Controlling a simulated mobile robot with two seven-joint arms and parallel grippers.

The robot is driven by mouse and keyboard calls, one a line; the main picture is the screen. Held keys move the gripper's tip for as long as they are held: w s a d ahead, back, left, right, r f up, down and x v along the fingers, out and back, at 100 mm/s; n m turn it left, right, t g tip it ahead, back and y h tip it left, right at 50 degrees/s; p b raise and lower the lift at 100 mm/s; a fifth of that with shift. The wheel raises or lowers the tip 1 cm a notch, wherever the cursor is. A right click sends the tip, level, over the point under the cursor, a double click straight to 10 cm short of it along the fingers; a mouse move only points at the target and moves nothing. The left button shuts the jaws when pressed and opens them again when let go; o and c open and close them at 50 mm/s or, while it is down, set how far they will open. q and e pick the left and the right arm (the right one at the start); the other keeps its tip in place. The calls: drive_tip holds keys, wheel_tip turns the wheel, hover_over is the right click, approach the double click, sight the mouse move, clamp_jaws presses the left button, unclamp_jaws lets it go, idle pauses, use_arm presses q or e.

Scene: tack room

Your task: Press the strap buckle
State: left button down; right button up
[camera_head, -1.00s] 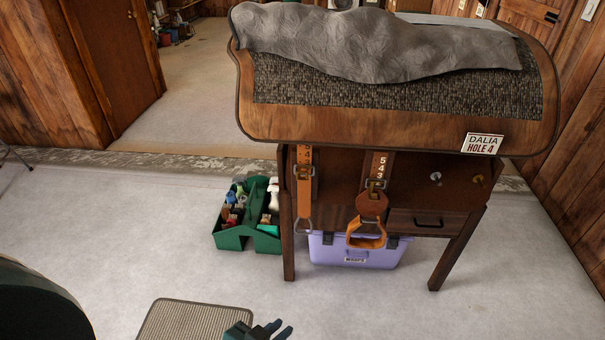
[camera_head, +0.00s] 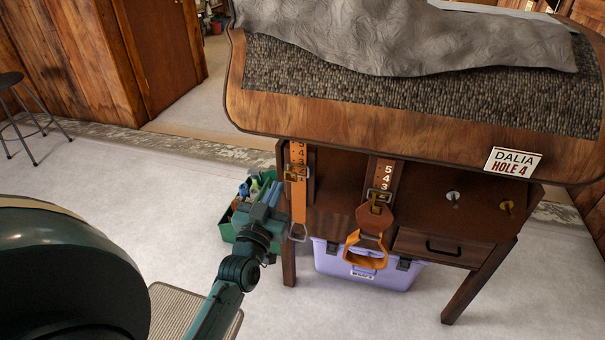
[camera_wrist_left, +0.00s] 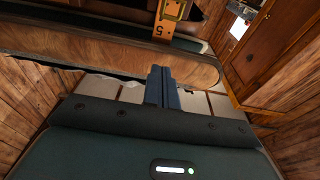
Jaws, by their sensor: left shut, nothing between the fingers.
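Two brown stirrup straps hang under the wooden saddle stand (camera_head: 400,112). The left strap (camera_head: 299,205) has a metal buckle (camera_head: 297,173) near its top and a metal loop at its lower end. The right strap (camera_head: 389,172) has numbers, a metal buckle (camera_head: 380,196) and an orange stirrup (camera_head: 367,253). My left gripper (camera_head: 272,190) is shut and empty, left of the left strap and apart from its buckle in the picture. In the wrist view its fingers (camera_wrist_left: 161,74) are together below a numbered orange strap (camera_wrist_left: 167,20). My right gripper is not in view.
A sign (camera_head: 513,162) on the stand reads "DALIA HOLE 4". A purple box (camera_head: 340,266) sits below the straps. A green caddy (camera_head: 226,228) stands behind my left gripper, partly hidden. A stool (camera_head: 22,112) stands far left. Open floor lies between.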

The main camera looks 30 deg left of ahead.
use_arm(q)
drive_tip(key=shift+w+a+r, duration=0.1)
drive_tip(key=shift+a+r, duration=0.05)
drive_tip(key=r, duration=0.2)
hover_over(287, 173)
drive_tip(key=s+d, duration=0.1)
drive_tip(key=f, duration=0.4)
drive_tip(key=shift+s+d, duration=0.1)
drive_tip(key=shift+s, duration=0.2)
drive_tip(key=shift+f, duration=0.2)
